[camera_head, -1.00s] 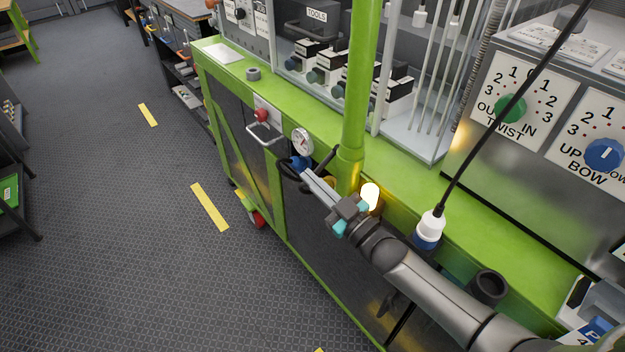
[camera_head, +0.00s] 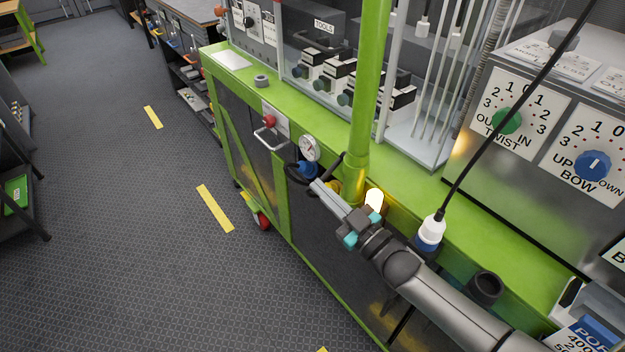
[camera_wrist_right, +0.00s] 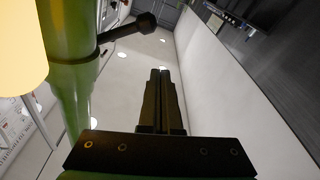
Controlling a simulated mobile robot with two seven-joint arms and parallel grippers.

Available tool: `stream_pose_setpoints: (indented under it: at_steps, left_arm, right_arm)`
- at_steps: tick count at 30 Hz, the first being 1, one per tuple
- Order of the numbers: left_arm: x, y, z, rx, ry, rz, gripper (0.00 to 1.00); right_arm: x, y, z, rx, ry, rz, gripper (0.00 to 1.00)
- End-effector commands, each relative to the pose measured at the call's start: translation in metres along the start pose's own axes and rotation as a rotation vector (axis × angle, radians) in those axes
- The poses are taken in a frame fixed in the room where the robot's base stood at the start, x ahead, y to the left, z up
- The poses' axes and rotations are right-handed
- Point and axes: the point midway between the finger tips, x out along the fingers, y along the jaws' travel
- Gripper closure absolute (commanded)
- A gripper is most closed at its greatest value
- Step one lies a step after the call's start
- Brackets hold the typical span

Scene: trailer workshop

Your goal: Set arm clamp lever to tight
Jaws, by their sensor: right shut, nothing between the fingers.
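The arm clamp lever (camera_head: 337,160) is a thin black handle beside the foot of the green post (camera_head: 368,90). In the right wrist view the lever (camera_wrist_right: 120,32) sticks out from a collar on the green post (camera_wrist_right: 68,70) and ends in a black ball knob (camera_wrist_right: 146,20). My right gripper (camera_head: 316,184) is shut and empty, just in front of the post's foot and close to the lever. In the right wrist view its closed fingers (camera_wrist_right: 160,75) sit below and right of the knob, with a visible gap. My left gripper is not in view.
A pressure gauge (camera_head: 309,148) and a red knob (camera_head: 269,121) are on the bench front. A glowing lamp (camera_head: 374,200) sits beside my right wrist. A white-and-blue plug (camera_head: 430,232) with a black cable hangs nearby.

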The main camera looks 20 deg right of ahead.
Motion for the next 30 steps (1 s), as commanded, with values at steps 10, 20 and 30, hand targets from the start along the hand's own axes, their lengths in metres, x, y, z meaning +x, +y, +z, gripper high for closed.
stream_pose_setpoints:
  at_steps: [10,20,30]
  left_arm:
    - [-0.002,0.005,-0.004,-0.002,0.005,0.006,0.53]
    - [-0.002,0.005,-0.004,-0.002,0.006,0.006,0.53]
    - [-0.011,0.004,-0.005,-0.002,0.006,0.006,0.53]
  right_arm:
    - [-0.053,0.004,0.000,-0.001,0.000,0.000,1.00]
    - [-0.062,0.004,-0.001,-0.001,0.003,0.000,1.00]
    - [-0.056,-0.002,-0.007,-0.040,-0.033,-0.011,1.00]
